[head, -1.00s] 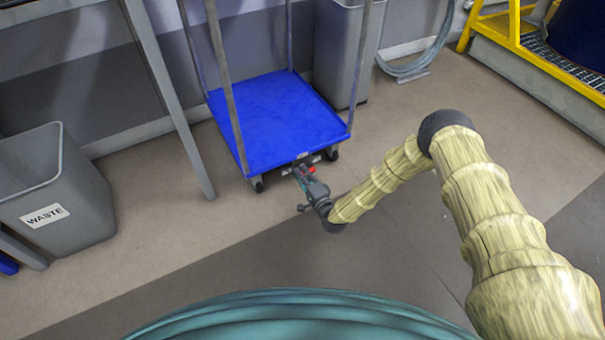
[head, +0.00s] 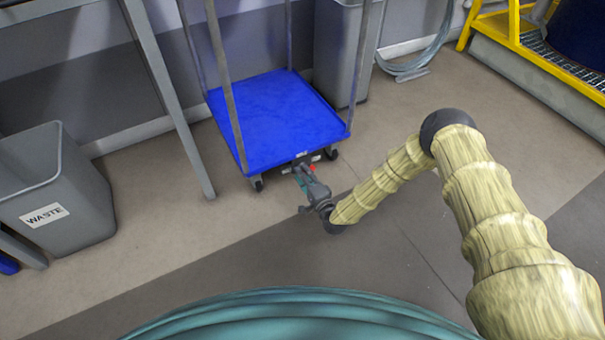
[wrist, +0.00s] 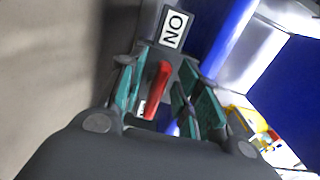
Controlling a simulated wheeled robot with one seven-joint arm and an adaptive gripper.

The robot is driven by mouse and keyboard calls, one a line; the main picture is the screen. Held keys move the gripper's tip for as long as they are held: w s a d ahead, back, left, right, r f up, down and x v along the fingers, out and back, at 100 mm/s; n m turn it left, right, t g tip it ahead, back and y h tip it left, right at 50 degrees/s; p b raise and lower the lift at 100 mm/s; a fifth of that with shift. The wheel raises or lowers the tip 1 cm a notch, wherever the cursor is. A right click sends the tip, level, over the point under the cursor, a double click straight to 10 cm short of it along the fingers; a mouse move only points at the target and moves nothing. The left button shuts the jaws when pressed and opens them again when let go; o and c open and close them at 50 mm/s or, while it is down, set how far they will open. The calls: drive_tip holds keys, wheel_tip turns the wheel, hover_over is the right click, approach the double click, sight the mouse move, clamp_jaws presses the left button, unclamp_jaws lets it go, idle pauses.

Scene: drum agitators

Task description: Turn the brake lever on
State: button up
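The brake lever is red and shows in the wrist view (wrist: 157,88) beside a white "ON" label (wrist: 174,29). My gripper (head: 300,170) is low at that front edge. In the wrist view, the teal fingers of my gripper (wrist: 165,92) are apart, one on each side of the lever. I see gaps beside the lever, but cannot tell whether either finger touches it. The lever's lower end is partly hidden.
A grey bin labelled "WASTE" (head: 62,205) stands at the left. A grey table leg (head: 172,105) is left of the trolley. Another grey bin (head: 340,55) stands behind it. A yellow step frame (head: 500,40) is at the upper right. The floor around my forearm is clear.

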drive_tip(key=v, duration=1.1)
